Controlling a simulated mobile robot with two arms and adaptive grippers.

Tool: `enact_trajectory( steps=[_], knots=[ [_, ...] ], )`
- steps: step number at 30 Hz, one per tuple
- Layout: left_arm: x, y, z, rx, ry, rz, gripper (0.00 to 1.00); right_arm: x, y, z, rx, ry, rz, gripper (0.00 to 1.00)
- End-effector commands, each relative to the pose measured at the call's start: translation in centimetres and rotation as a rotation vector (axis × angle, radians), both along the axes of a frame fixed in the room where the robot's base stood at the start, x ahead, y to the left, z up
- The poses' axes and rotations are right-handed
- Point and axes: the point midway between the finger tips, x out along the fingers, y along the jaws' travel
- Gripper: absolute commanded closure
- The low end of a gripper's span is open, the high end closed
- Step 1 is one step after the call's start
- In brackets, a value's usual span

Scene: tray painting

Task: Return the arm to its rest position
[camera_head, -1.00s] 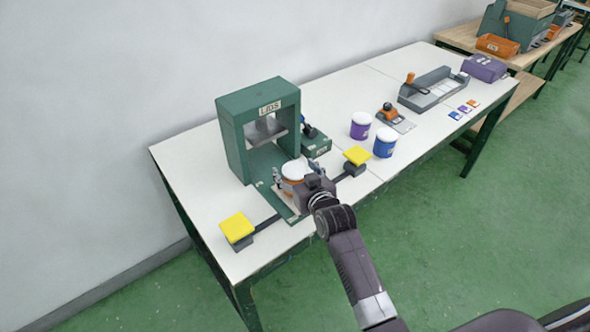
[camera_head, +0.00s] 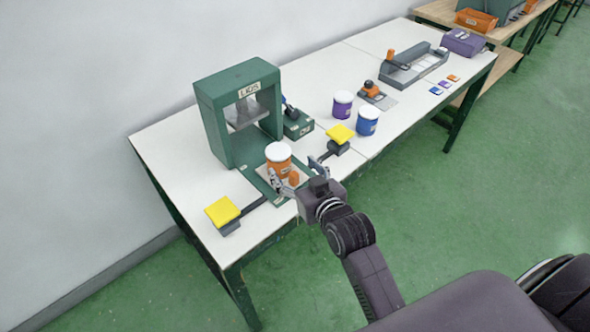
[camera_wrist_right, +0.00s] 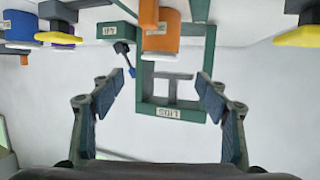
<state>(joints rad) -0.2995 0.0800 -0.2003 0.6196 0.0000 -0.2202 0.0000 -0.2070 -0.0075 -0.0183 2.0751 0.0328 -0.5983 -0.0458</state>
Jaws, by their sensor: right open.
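My right gripper (camera_head: 294,172) is open and empty at the front edge of the table. Its spread fingers also show in the right wrist view (camera_wrist_right: 156,88). An orange can with a white lid (camera_head: 278,163) stands upright on the base plate of the green press, just beyond the fingers. The can also shows at the top of the right wrist view (camera_wrist_right: 163,40), clear of both fingers. A small orange piece (camera_head: 294,179) shows beside the can, partly hidden by the gripper. My left gripper is not in view.
The green press (camera_head: 213,125) stands behind the can. Yellow pads (camera_head: 221,211) (camera_head: 341,134) flank the plate. Purple (camera_head: 342,106) and blue (camera_head: 367,122) cans stand to the right, with a grey tray (camera_head: 412,70) farther back. The floor in front of the table is clear.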

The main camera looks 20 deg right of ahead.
Motion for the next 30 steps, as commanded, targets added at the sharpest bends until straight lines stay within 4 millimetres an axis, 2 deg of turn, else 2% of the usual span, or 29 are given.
enact_trajectory(
  steps=[17,20,23,26,30],
  knots=[
    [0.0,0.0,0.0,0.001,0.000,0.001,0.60,-0.4,0.0,0.1,0.000,0.000,0.000,0.32],
    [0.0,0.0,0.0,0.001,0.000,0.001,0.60,-1.0,0.1,-0.5,-0.004,0.028,0.005,0.32],
    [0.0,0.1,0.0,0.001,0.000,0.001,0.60,-3.2,0.3,-2.5,-0.015,0.123,0.018,0.32],
    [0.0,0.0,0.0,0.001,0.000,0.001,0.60,-7.3,0.7,-5.5,-0.035,0.284,0.038,0.32],
    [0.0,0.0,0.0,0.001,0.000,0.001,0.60,-14.0,0.9,-8.9,-0.065,0.513,0.064,0.32]
  ],
)
